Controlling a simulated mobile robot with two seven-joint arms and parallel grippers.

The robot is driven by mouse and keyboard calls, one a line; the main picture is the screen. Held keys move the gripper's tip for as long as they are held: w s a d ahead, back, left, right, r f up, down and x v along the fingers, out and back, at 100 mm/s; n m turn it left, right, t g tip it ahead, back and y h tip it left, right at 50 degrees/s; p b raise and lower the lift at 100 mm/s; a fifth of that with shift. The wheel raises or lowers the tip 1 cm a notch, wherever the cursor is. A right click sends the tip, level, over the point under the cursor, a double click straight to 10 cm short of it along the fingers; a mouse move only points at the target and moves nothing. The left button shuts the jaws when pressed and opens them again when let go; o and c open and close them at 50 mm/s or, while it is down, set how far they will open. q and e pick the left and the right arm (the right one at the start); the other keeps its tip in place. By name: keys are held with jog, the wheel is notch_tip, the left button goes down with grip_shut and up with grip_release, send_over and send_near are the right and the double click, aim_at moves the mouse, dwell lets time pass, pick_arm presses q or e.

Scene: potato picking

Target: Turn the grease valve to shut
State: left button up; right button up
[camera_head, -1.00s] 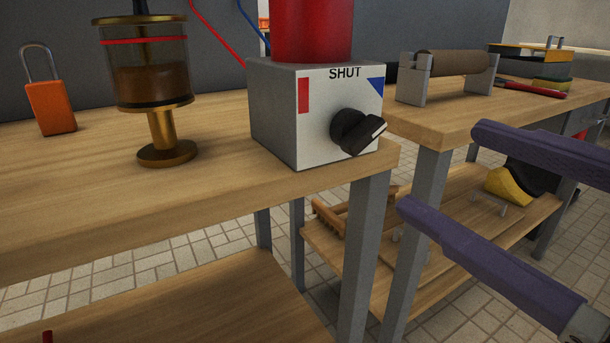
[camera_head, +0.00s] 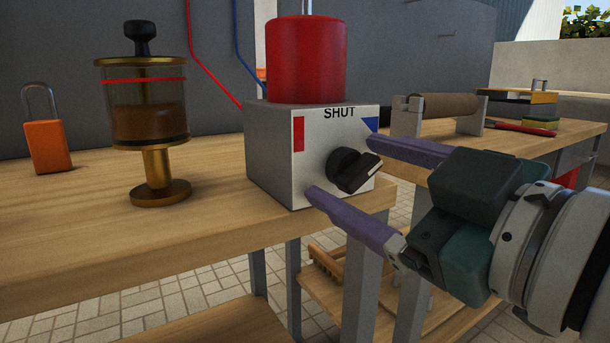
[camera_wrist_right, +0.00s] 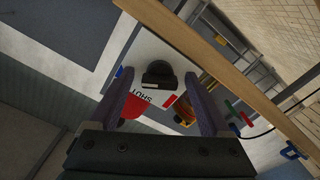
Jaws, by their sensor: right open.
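The grease valve is a pale box (camera_head: 272,150) marked SHUT, with a red mark on the left of its face and a blue one on the right. Its black knob (camera_head: 352,170) has a pale line at its right end, angled away from the SHUT label above. The knob also shows in the right wrist view (camera_wrist_right: 159,74), between the fingers. My right gripper (camera_head: 342,168) is open, with purple fingers above right and below left of the knob. I see a gap around the knob; whether the fingertips reach its depth is unclear. My left gripper is not in view.
A red cylinder (camera_head: 306,60) stands on the box. A brass-and-glass grease cup (camera_head: 150,120) and an orange padlock (camera_head: 48,148) stand left on the wooden bench (camera_head: 100,235). A roller (camera_head: 440,106) lies on the bench behind, at right.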

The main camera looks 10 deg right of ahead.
grip_shut()
dwell(0.8)
